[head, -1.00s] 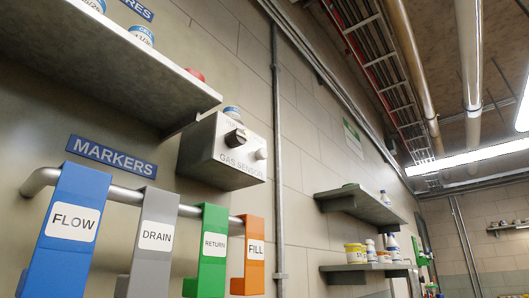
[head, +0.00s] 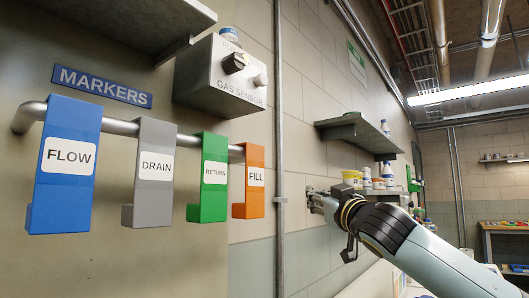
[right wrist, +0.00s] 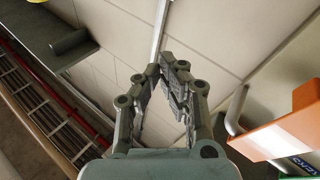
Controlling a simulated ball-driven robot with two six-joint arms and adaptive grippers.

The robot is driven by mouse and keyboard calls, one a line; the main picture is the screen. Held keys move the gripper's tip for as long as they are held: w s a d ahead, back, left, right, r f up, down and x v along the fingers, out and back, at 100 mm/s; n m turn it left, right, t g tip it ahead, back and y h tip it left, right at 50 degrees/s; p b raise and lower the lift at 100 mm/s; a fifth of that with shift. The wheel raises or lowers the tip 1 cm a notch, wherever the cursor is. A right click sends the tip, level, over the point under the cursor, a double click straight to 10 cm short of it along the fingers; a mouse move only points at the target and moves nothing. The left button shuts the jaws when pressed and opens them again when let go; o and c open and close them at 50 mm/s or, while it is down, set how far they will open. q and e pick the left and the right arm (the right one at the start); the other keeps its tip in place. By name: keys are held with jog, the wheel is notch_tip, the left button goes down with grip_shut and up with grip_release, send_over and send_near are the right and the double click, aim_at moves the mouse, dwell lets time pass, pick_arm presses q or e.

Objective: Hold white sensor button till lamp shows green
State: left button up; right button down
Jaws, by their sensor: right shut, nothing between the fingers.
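The grey gas sensor box (head: 205,84) is mounted on the wall in the upper left of the head view. Its front carries a black knob (head: 234,62) and a small pale button (head: 261,80) to the knob's right. A blue-and-white round item (head: 229,34) sits on top of the box; I cannot tell whether it is the lamp. No green light shows on the box. My right gripper (head: 312,197) is shut and empty, below and right of the box, apart from it. In the right wrist view its fingers (right wrist: 172,68) meet before the wall. My left gripper is not in view.
Blue (head: 65,165), grey (head: 154,172), green (head: 209,178) and orange (head: 255,181) markers hang on a rail below the box. The orange one also shows in the right wrist view (right wrist: 275,135). A vertical conduit (head: 279,150) stands between box and gripper. Shelves (head: 358,134) lie beyond.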

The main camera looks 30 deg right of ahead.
aim_at(261, 80)
jog(key=s+a+r+n+t+y, duration=0.1)
jog(key=s+a+r+t, duration=0.1)
jog(key=s+r, duration=0.3)
jog(key=s+a+r+n+t+y, duration=0.1)
jog(key=s+a+r, duration=0.4)
jog(key=r, duration=0.6)
jog(key=s+a+r+n+t+y+p, duration=0.1)
jog(key=s+a+r+n+t+y, duration=0.1)
jog(key=s+r, duration=0.3)
notch_tip(261, 80, up, 3)
jog(key=shift+s+a+f+t+y, duration=0.1)
jog(key=shift+s+a+t+y, duration=0.15)
jog(key=shift+a+t+y, duration=0.4)
jog(key=shift+a, duration=0.2)
jog(key=w+a+p, duration=0.3)
jog(key=w+p, duration=0.5)
jog(key=p, duration=0.3)
jog(key=shift+a+y+p, duration=0.2)
jog(key=shift+y+p, duration=0.15)
jog(key=shift+w+g, duration=0.1)
jog(key=shift+g, duration=0.15)
